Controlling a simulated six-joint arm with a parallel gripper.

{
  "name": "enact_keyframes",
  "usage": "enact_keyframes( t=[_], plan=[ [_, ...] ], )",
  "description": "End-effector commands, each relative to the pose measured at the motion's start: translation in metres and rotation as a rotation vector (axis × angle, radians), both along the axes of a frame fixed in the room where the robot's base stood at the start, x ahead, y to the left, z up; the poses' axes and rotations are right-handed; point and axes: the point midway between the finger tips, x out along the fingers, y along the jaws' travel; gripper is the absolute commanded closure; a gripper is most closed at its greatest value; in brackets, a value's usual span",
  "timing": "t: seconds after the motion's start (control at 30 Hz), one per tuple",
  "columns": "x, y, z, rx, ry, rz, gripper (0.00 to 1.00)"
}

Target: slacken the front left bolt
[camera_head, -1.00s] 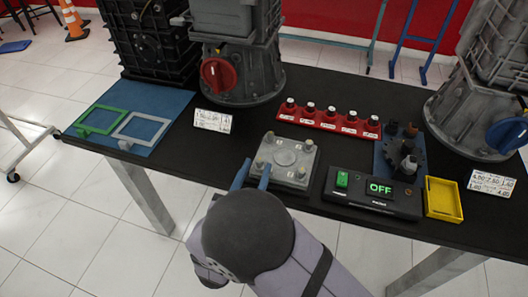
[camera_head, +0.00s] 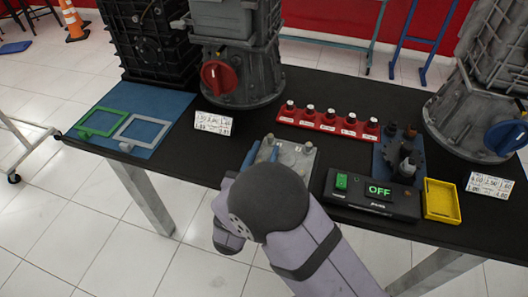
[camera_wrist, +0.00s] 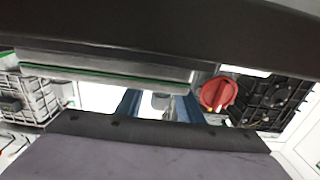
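A grey metal plate (camera_head: 301,159) with upright bolts at its corners lies at the front middle of the black table. Its back left bolt (camera_head: 269,139) and back right bolt (camera_head: 308,148) show. The front left bolt and the front edge are hidden behind my arm and fingers in the head view. My gripper (camera_head: 262,153) has its blue fingers over the plate's left part. In the wrist view my gripper (camera_wrist: 160,108) has its fingers apart, with a small grey cylindrical thing (camera_wrist: 159,100) between them. I cannot tell whether it is a bolt or whether it touches a finger.
A switch box (camera_head: 372,194) reading OFF and a yellow tray (camera_head: 441,201) stand right of the plate. A red rack (camera_head: 328,122) of several sockets is behind it. A grey engine with a red knob (camera_head: 215,77) stands at the back left.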

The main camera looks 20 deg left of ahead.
Motion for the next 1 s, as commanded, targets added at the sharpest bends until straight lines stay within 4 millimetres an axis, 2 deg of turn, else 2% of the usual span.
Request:
enact_keyframes(
  t=[0.07, 0.23, 0.53, 1.0],
  plan=[
    [0.0, 0.0, 0.0, 0.0, 0.0, 0.0, 0.66],
    [0.0, 0.0, 0.0, 0.0, 0.0, 0.0, 1.0],
    [0.001, 0.0, 0.0, -0.002, -0.002, 0.037, 1.0],
    [0.0, 0.011, 0.0, 0.0, -0.004, 0.331, 1.0]
  ],
)
